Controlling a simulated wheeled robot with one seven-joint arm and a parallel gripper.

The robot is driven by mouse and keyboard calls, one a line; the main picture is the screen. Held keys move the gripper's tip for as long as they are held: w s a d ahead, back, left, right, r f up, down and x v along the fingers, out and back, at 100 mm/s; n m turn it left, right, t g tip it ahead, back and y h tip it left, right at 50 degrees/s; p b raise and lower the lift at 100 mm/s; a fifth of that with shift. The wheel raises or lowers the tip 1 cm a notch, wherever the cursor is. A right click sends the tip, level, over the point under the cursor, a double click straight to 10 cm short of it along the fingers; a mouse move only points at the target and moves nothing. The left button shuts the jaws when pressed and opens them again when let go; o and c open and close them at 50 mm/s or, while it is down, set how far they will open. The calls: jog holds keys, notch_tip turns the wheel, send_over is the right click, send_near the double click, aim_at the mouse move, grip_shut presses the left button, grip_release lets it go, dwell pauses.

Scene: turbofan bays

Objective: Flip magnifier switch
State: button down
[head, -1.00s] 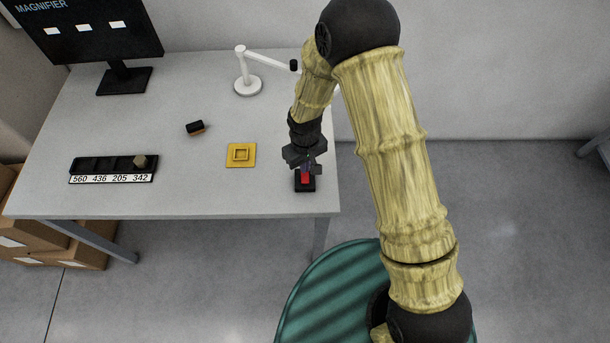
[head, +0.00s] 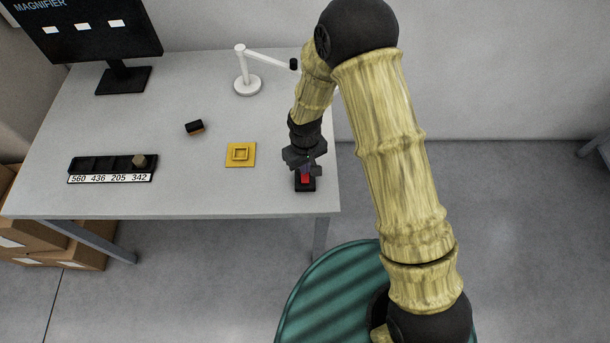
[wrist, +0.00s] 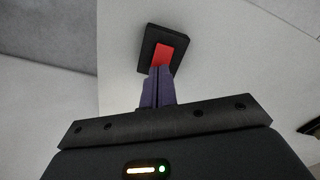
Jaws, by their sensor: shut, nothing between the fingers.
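The switch is a red rocker (head: 305,178) in a black housing (head: 304,188) near the table's right front edge. In the wrist view the red rocker (wrist: 164,54) shows just beyond my fingertips, with the black housing (wrist: 150,40) around it. My gripper (head: 306,169) is shut and empty, its fingers pointing down at the switch. In the wrist view the closed purple fingertips (wrist: 159,70) overlap the near end of the rocker; I cannot tell whether they touch it. A monitor (head: 85,35) reading MAGNIFIER stands at the back left.
A yellow square fixture (head: 240,163) lies left of the switch. A small black-and-brown block (head: 195,128), a black slotted tray (head: 90,164) with a number strip, and a white jointed arm stand (head: 248,85) are on the table (head: 190,195). A green round surface (head: 320,300) is below.

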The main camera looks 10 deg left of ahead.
jog(key=shift+f+b, duration=0.5)
jog(key=shift+f, duration=0.25)
dwell(0.5)
jog(key=shift+r+p, duration=2.55)
jog(key=shift+r, duration=1)
jog(key=w+d+r+m, duration=0.2)
jog(key=d+r, duration=0.5)
jog(key=d, duration=0.1)
jog(key=s+d+r+m+t, duration=0.1)
jog(key=s+d+r+m, duration=0.2)
jog(key=d+r, duration=0.3)
jog(key=s+d+r+m+t, duration=0.1)
jog(key=s+d+r+m, duration=0.2)
jog(key=s+d+r, duration=0.3)
jog(key=d+r, duration=0.1)
jog(key=d, duration=0.4)
jog(key=shift+d+m+t, duration=0.3)
